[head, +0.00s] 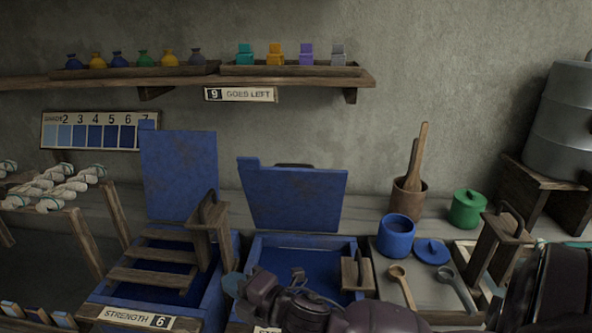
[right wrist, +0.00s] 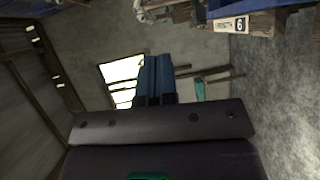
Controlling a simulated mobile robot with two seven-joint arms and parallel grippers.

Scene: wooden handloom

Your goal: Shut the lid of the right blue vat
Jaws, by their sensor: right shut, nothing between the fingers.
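The right blue vat (head: 348,247) stands at the middle of the head view with dark blue liquid inside. Its lid (head: 293,200) is a blue scuffed board standing raised at the back of the vat. My right arm crosses the vat's front from the lower right and hides part of it. My right gripper (head: 233,285) is at the vat's front left corner, low and well in front of the lid, not touching it. In the right wrist view its blue fingers (right wrist: 155,78) are together and empty. My left gripper is not in view.
The left blue vat (head: 216,295) also has a raised lid (head: 178,175), with a wooden rack across it. A wooden block (head: 357,273) sits at the right vat's right side. A blue pot (head: 396,237), ladles and a green pot (head: 467,208) stand further right. A shelf (head: 190,80) runs above.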

